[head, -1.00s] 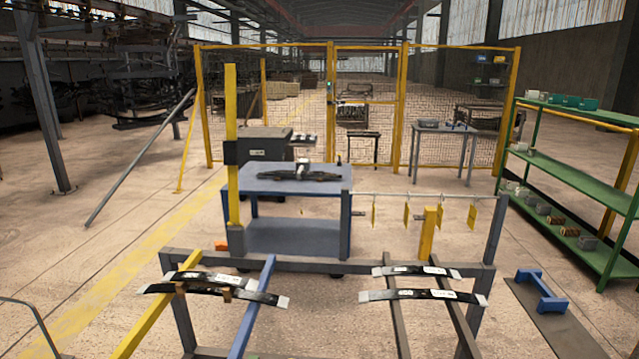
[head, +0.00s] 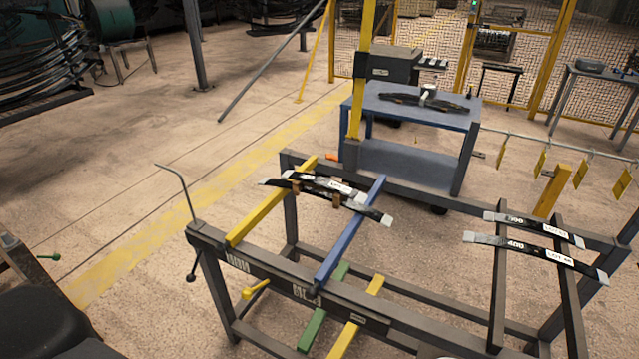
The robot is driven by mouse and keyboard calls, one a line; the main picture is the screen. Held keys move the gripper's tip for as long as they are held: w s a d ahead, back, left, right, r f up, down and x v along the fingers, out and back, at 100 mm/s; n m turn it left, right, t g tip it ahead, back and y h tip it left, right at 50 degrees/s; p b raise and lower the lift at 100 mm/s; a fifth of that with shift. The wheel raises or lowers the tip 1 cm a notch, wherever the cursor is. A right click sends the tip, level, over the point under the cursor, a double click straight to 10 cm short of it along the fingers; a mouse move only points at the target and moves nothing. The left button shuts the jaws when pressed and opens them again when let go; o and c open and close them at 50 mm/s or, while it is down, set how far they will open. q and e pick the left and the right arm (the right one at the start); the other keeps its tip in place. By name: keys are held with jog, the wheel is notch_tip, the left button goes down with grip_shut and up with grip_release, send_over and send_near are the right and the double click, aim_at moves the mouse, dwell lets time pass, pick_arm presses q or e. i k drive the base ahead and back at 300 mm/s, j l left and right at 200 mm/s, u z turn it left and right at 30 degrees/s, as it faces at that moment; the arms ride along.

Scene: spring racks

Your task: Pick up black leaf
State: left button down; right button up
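Black leaves with pale ends lie in two pairs on a dark metal rack. In the left pair, one leaf (head: 322,184) lies close behind a longer leaf (head: 368,210), across a yellow rail (head: 262,212) and a blue rail (head: 350,235). Small brown blocks sit at this pair. In the right pair, a rear leaf (head: 532,228) and a front leaf (head: 535,257) lie across dark rails, with white labels on them. Neither of my grippers is in view.
The rack's front beam (head: 300,285) crosses the foreground, with a bent rod (head: 178,185) standing at its left end. A blue cart (head: 415,112) behind carries a dark spring assembly (head: 425,101). Yellow tags (head: 541,163) hang at right.

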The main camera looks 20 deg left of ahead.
aim_at(361, 198)
jog(key=j+z, duration=0.1)
jog(key=z, duration=0.4)
jog(key=j+z, duration=0.3)
jog(key=j, duration=0.15)
jog(key=k+j+z, duration=0.1)
jog(key=j+z, duration=0.2)
jog(key=k+j+z, duration=0.1)
jog(key=j, duration=0.2)
jog(key=k+j, duration=0.1)
jog(key=j, duration=0.25)
jog(key=k+j+z, duration=0.15)
jog(key=j, duration=0.15)
jog(key=k+j, duration=0.1)
jog(key=j, duration=0.25)
jog(key=k+j, duration=0.1)
jog(key=j, duration=0.25)
jog(key=k+j, duration=0.1)
jog(key=j, duration=0.25)
jog(key=k+j, duration=0.15)
jog(key=j, duration=0.2)
